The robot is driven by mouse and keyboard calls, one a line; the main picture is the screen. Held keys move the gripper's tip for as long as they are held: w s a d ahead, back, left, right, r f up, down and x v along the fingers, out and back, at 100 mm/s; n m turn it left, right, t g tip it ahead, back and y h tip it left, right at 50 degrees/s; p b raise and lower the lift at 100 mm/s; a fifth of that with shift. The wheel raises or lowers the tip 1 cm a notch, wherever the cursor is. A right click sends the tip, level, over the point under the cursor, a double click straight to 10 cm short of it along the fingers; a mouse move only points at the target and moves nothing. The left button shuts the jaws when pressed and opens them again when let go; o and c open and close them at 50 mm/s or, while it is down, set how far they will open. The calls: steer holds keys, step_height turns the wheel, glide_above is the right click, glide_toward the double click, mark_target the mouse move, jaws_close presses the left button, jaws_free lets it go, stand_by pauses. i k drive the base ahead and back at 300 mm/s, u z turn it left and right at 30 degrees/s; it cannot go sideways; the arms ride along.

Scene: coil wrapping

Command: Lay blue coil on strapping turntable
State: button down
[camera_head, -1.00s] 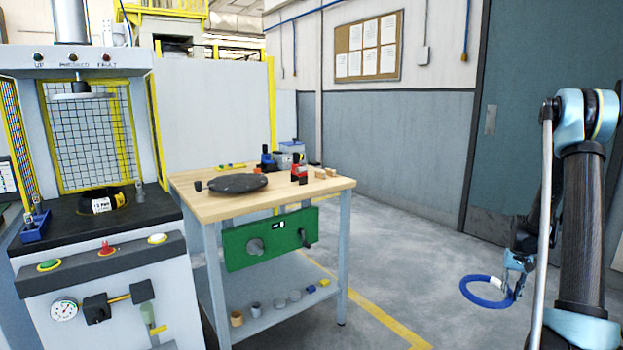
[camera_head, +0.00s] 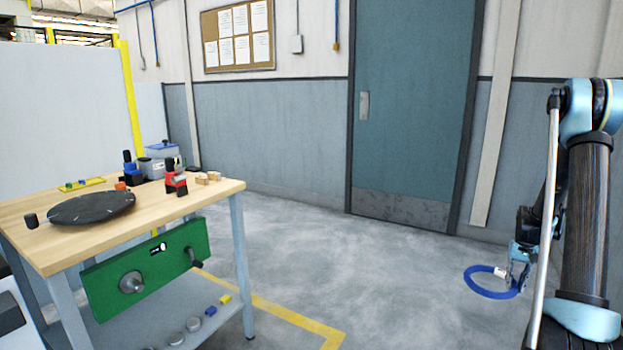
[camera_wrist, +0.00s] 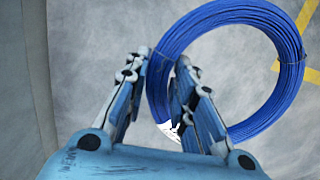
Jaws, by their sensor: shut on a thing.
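The blue coil (camera_head: 489,289) is a flat ring held in the air above the floor at the right of the head view. It also fills the upper right of the wrist view (camera_wrist: 285,35). My gripper (camera_head: 515,272) is shut on the coil's near side, with one finger outside the ring and one inside it in the wrist view (camera_wrist: 168,75). A white label shows between the fingers. The strapping turntable (camera_head: 91,208) is a dark round plate on the wooden workbench at the left, well away from the coil. Nothing lies on the turntable.
The workbench (camera_head: 215,190) also bears a black cylinder (camera_head: 31,220), a red-and-black tool (camera_head: 175,178), blue-and-grey devices and wooden blocks (camera_head: 208,178). A green panel (camera_head: 145,268) with a crank hangs on its front. Open floor lies between bench and coil. A door (camera_head: 410,110) stands behind.

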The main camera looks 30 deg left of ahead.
mark_target(92, 204)
steer(key=u, duration=0.1)
steer(key=k, duration=0.95)
steer(key=u, duration=2.25)
